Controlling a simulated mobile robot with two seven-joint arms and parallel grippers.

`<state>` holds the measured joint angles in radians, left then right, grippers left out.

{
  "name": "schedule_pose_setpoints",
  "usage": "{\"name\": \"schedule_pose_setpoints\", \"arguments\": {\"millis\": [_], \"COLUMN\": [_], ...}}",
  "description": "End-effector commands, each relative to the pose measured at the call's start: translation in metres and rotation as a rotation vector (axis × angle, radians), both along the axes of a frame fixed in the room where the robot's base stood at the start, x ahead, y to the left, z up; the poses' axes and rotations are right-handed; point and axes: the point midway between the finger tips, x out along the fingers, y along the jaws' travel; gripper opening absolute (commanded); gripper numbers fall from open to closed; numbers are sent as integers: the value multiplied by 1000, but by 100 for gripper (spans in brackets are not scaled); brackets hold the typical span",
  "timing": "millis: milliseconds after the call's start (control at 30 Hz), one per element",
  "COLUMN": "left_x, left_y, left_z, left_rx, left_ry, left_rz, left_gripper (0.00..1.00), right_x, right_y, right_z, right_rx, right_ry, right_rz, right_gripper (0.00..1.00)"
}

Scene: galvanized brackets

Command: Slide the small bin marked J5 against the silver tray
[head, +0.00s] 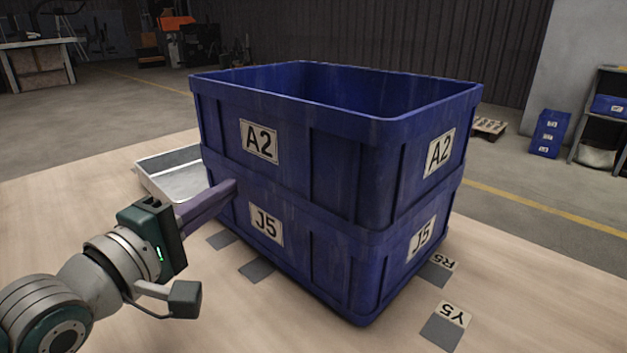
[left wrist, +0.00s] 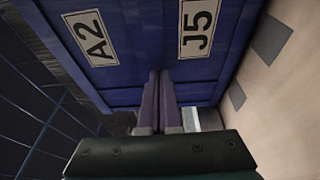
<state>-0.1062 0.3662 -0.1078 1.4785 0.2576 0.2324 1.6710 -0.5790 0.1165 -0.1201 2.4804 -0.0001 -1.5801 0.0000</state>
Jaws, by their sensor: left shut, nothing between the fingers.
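The blue bin marked J5 (head: 305,258) stands on the wooden table, with a second blue bin marked A2 (head: 310,170) stacked on top of it. The silver tray (head: 160,180) lies to the left, behind the bins, partly hidden by them. My left gripper (head: 232,186) is shut and empty. Its fingertips are at the upper left of J5's labelled face, close to the seam with A2; I cannot tell whether they touch. In the left wrist view the fingers (left wrist: 160,85) point at the bins, and the J5 bin (left wrist: 218,60) is on the right. My right gripper is out of view.
Dark grey squares (head: 257,271) lie on the table in front of the bins. Labels Y5 (head: 453,314) and R5 (head: 443,263) lie to the right. The table's front left is bare apart from my arm. Shelving (head: 600,125) stands beyond at the right.

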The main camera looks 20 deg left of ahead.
Motion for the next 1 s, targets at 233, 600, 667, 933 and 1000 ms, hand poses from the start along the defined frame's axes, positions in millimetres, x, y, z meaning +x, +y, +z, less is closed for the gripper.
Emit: {"name": "schedule_pose_setpoints", "arguments": {"millis": [233,600,667,933,1000], "left_x": [2,16,17,16,16], "left_y": [-3,-19,-21,-20,-21], "left_z": [0,1,0,0,0], "left_rx": [1,-1,-1,1,1], "left_ry": [1,-1,0,1,1], "left_rz": [0,0,0,0,0], "left_gripper": [0,0,0,0,0], "right_x": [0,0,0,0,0], "right_y": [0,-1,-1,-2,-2], "right_z": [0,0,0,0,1], "right_rx": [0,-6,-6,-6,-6], "right_ry": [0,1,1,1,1], "right_rz": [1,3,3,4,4], "right_gripper": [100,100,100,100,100]}}
